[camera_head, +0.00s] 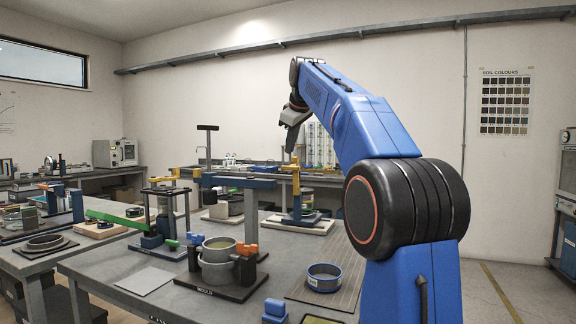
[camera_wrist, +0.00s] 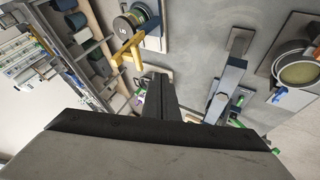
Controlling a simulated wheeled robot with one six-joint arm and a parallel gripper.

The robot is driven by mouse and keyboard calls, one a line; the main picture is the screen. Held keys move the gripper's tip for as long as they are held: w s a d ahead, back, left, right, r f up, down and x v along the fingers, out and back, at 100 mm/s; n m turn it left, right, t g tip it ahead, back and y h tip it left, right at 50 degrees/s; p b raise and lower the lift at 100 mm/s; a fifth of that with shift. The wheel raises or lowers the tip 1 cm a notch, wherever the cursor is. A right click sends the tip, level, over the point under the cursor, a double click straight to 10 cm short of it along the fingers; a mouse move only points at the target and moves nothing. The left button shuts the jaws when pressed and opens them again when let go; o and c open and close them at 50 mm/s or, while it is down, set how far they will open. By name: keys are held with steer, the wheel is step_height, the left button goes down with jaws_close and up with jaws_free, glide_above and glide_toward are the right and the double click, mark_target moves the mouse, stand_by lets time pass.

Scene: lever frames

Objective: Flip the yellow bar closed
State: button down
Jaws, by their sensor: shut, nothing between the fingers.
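The yellow bar (camera_head: 296,180) stands up at a blue-based fixture (camera_head: 300,216) on a pale board, at the back right of the near table. In the wrist view the yellow bar (camera_wrist: 128,47) shows left of my fingertips, next to a round lid marked "LID" (camera_wrist: 122,26). My gripper (camera_head: 289,148) points down just above the yellow bar in the head view. In the wrist view my gripper (camera_wrist: 160,80) is shut and holds nothing. I cannot tell whether it touches the bar.
A blue crossbar on a grey post (camera_head: 251,209) stands left of the fixture. A bare grey plate (camera_head: 146,280) lies at the front left.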

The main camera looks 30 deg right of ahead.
steer(key=w+d+f, duration=0.4)
steer(key=w+f, duration=0.3)
steer(key=w, duration=0.1)
steer(key=shift+w+d+f, duration=0.15)
steer(key=shift+w+d, duration=0.15)
stand_by(0.4)
stand_by(0.4)
